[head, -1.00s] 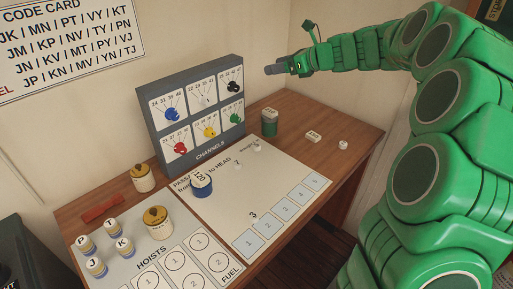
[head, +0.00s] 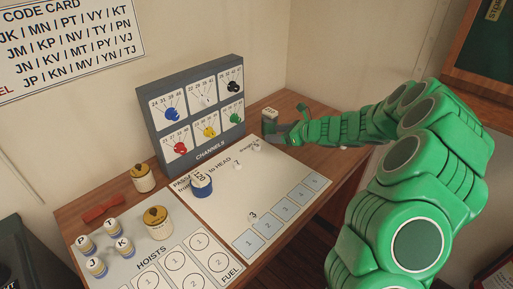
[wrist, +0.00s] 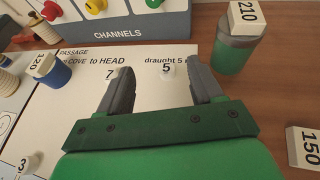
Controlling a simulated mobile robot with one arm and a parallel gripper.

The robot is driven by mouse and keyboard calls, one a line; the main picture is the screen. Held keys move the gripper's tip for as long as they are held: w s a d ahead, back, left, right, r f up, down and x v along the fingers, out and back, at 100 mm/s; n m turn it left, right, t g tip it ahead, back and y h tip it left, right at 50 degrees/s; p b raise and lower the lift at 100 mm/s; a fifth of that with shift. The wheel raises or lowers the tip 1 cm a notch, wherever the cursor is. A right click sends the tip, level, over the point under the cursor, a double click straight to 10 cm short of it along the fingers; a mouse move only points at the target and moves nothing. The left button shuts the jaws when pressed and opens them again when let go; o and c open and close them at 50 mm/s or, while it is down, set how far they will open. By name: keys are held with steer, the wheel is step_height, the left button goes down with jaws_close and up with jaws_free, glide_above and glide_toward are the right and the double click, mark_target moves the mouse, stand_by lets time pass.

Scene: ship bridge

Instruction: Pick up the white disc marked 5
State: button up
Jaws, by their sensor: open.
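The white disc marked 5 (wrist: 167,70) is small and lies on the white passage sheet, near the printed word "draught". In the wrist view it shows between and just beyond my fingertips. In the head view it is a small white piece (head: 256,146) near the sheet's upper corner. My gripper (wrist: 160,73) is open and empty, with its two grey fingers apart. In the head view my gripper (head: 268,138) is low over the desk, just right of the disc. I cannot tell its exact height. Similar white discs marked 7 (wrist: 109,77) and 3 (wrist: 28,163) lie farther left.
A green canister with a 210 block (wrist: 237,50) stands close to my right finger. A block marked 150 (wrist: 305,147) lies to the right. A blue canister (wrist: 55,72) stands on the sheet. The channels panel (head: 190,105) rises behind.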

glide_toward(256, 145)
steer(key=shift+w+a, duration=0.1)
steer(key=shift+a, duration=0.05)
steer(key=shift+x, duration=3.9)
steer(key=shift+w+f, duration=0.1)
steer(key=shift+c, duration=0.2)
steer(key=c, duration=1.1)
